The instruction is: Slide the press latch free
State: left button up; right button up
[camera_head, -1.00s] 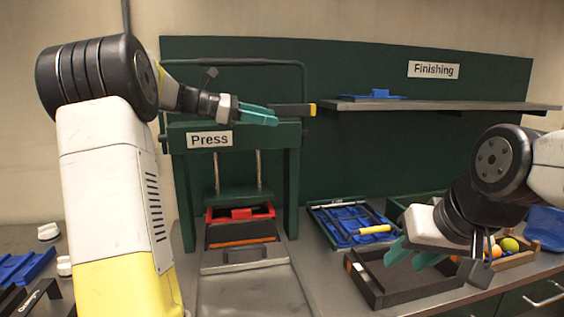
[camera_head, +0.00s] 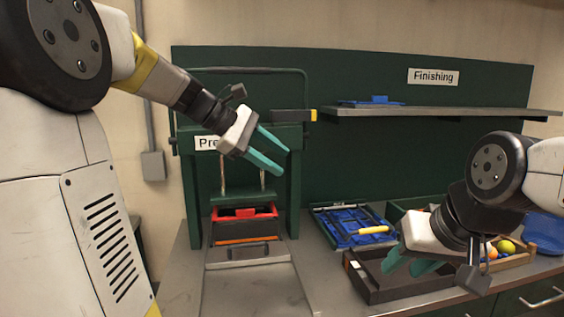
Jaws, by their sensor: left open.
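The green press (camera_head: 290,190) stands at the back left, its "Press" sign partly hidden by my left gripper. A dark bar with a yellow end (camera_head: 293,115), which looks like the press latch, lies across the top right of the press frame. My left gripper (camera_head: 285,161) is open and empty, with its teal fingers pointing down and right, below the bar and in front of the press's top beam. Whether it touches the beam cannot be told. My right gripper (camera_head: 409,267) appears open, its fingers over the black tray (camera_head: 375,289).
A red-rimmed box (camera_head: 266,211) sits inside the press, with a metal plate (camera_head: 250,290) in front. A blue tray (camera_head: 345,222) with a yellow-handled tool and a crate of fruit (camera_head: 523,259) stand to the right. The "Finishing" shelf (camera_head: 450,106) is at the back.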

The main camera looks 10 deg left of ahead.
pick_arm(q)
jog(key=shift+s+f, duration=0.2)
jog(key=shift+s, duration=0.35)
